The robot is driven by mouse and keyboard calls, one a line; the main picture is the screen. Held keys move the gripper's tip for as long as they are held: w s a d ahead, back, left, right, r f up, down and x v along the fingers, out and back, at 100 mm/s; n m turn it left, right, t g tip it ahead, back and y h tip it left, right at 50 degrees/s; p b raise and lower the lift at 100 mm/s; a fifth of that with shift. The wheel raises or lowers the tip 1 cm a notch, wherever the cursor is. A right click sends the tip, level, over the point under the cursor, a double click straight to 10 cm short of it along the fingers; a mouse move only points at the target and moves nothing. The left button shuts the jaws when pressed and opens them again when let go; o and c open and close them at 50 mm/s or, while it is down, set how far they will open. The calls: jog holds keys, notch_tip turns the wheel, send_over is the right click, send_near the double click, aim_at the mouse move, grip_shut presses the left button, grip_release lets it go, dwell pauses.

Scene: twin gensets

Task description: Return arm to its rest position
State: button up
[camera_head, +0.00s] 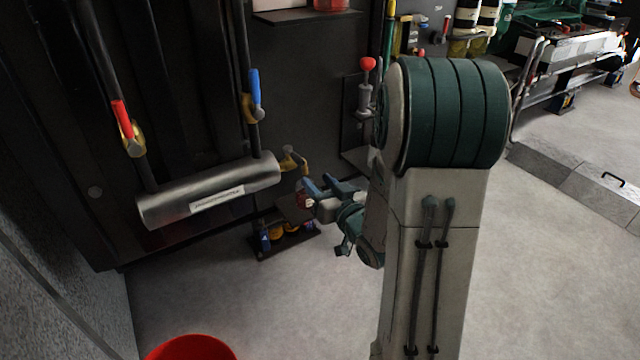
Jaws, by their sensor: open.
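My arm (440,230) fills the middle right of the head view, with its large green ribbed joint at the top and a grey link running down. My gripper (320,186) shows small to the left of the arm, low in front of the dark cabinet. Its blue fingers are apart and I see nothing held between them. It is close to the right end of the silver cylinder (170,208) and its yellow fitting (292,160), but I cannot tell the exact gap. Part of the forearm is hidden behind the nearer link.
The cabinet wall has pipes with a red-handled valve (122,117) and a blue-handled valve (255,88). A red-knobbed lever (367,66) stands behind the arm. A small rack (285,236) sits low near the gripper. A red bucket (190,348) is front left. Open floor lies right.

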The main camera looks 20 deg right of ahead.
jog(key=s+r+g+h+p, duration=0.3)
jog(key=r+g+p, duration=0.1)
jog(key=r+p, duration=0.4)
jog(key=s+r+g+h+p, duration=0.2)
jog(key=r+g+p, duration=0.1)
jog(key=r+p, duration=0.45)
jog(key=s+a+r+g+p, duration=0.2)
jog(key=s+r+g+p, duration=0.2)
jog(key=s, duration=0.5)
jog(key=s+a+r+g+y+p, duration=0.1)
jog(key=s+a+r+g+p, duration=0.2)
jog(key=s+r+p, duration=0.4)
notch_tip(320, 180, up, 2)
jog(key=shift+s+a+r+g+p, duration=0.1)
jog(key=shift+s+a+g+p, duration=0.25)
jog(key=shift+s, duration=0.65)
jog(key=shift+d, duration=0.1)
